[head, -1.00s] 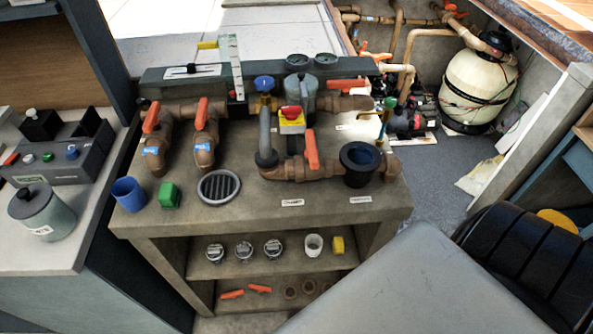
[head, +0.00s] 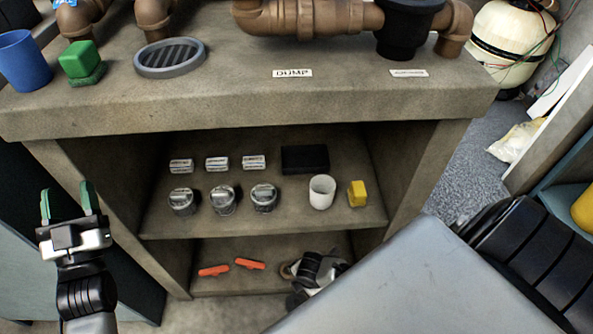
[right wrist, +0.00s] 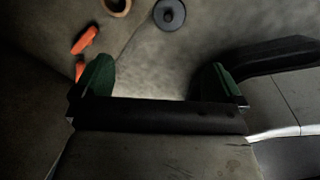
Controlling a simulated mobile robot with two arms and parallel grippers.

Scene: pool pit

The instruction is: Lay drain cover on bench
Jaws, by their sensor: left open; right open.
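A round grey slotted grate, which looks like the drain cover (head: 170,57), lies flat on top of the concrete bench (head: 230,100), right of a green block. My left gripper (head: 66,203) is open and empty, in front of the bench's left side and below its top. My right arm reaches to the bottom shelf; its gripper is mostly hidden in the head view. In the right wrist view my right gripper (right wrist: 158,82) is open, with nothing between its green fingers. A dark grey disc (right wrist: 170,14) with a central knob lies beyond them; I cannot tell what it is.
Orange handles (head: 232,267) lie on the bottom shelf; a brown ring (right wrist: 116,6) shows in the right wrist view. The middle shelf holds metal caps (head: 223,200), a white cup (head: 321,191) and a yellow block (head: 357,194). A blue cup (head: 24,60) and pipes stand on the bench.

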